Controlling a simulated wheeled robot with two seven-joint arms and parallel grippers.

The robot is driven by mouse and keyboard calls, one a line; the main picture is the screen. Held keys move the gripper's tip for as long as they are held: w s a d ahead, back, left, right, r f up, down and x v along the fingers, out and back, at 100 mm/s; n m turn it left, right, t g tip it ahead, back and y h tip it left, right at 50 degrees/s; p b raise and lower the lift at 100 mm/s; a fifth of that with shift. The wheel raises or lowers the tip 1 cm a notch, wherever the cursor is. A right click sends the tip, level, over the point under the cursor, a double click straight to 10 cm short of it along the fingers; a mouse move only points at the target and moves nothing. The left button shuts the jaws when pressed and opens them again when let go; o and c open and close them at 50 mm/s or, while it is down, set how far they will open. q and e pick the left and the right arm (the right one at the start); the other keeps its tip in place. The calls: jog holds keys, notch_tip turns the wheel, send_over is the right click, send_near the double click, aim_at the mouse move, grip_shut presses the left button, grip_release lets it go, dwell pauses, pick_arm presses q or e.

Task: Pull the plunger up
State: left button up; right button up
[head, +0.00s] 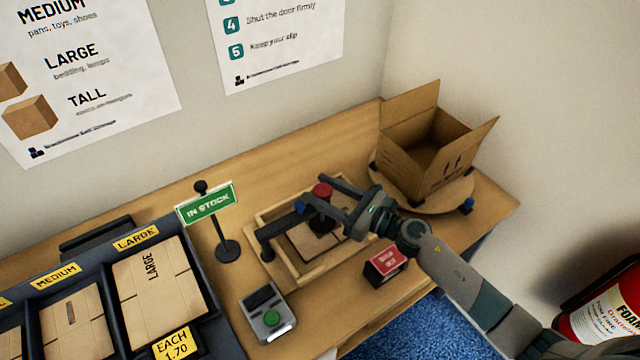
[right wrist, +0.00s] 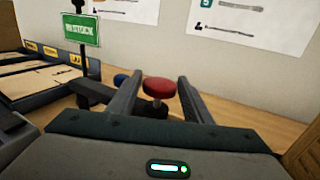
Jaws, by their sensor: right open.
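The plunger's red round knob (head: 322,190) stands above a dark arm over a wooden tray (head: 279,272) on the bench. The fingers also show in the right wrist view (right wrist: 156,85). A flat cardboard piece (head: 304,243) lies in the tray under the plunger. The plunger's lower part is partly hidden by my gripper. My left gripper is not in view.
An open carton (head: 428,150) stands on a round board at the back right. A green "IN STOCK" sign (head: 208,203), a grey device with a green button (head: 268,316) and a red-topped box (head: 385,262) stand around the tray. Flat cartons (head: 160,285) fill a dark rack at left.

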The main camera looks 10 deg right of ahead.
grip_shut()
notch_tip(320, 180, up, 6)
jog(key=p, duration=0.4)
jog(key=shift+f, duration=0.1)
jog(key=shift+w, duration=0.1)
grip_release()
